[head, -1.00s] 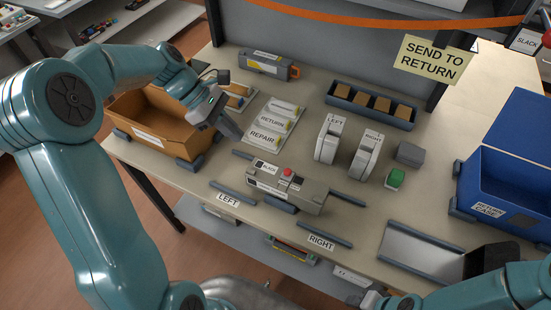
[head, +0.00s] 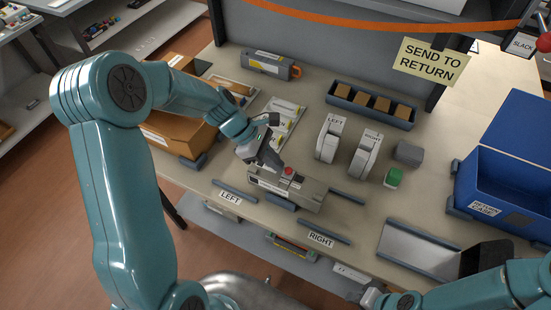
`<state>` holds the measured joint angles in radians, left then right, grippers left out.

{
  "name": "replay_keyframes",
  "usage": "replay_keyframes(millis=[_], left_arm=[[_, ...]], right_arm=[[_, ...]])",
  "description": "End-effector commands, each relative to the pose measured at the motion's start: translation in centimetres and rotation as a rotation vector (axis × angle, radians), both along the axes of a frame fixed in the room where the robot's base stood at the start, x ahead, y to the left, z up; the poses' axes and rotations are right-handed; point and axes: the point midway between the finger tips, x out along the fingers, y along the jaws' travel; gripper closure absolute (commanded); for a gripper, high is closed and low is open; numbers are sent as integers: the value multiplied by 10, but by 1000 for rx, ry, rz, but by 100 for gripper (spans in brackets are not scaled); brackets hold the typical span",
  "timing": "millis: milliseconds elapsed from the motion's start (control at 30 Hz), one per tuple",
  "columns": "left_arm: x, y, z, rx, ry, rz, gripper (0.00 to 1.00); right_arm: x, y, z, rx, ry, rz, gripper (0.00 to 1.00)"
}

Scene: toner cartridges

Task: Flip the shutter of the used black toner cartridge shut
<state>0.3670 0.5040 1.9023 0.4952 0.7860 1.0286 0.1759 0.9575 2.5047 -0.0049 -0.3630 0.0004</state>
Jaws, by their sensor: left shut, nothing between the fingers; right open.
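The toner cartridge (head: 305,192) is a grey box with a red knob (head: 288,171) on top. It lies between the dark rails in the middle of the table. My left gripper (head: 275,164) is shut and empty, low over the cartridge's upper left part, just left of the red knob. It hides the cartridge's black label area. Whether the fingertips touch the cartridge, I cannot tell. I cannot make out the shutter's position. My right gripper (head: 370,297) is at the bottom edge, away from the cartridge, open.
Another grey cartridge with an orange end (head: 270,65) lies at the back. An orange-brown bin (head: 172,130) is partly behind my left arm.

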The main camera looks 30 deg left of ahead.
Motion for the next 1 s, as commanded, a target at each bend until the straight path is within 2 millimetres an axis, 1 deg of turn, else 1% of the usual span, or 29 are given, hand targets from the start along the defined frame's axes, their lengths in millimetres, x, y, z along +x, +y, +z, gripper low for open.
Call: replay_keyframes(millis=[100, 433, 533, 700, 767, 1000], left_arm=[[0, -3, -1, 0, 1, 0, 100], [1, -5, -1, 0, 1, -1, 100], [2, -15, -1, -1, 0, -3, 100], [3, -40, -1, 0, 0, -3, 100], [3, -42, -1, 0, 0, -1, 100], [3, -41, -1, 0, 1, 1, 100]], right_arm=[[0, 0, 1, 0, 0, 0, 57], [0, 0, 1, 0, 0, 0, 57], [0, 0, 0, 0, 0, 0, 57], [0, 0, -1, 0, 0, 0, 57], [0, 0, 0, 0, 0, 0, 57], [0, 0, 0, 0, 0, 0, 57]])
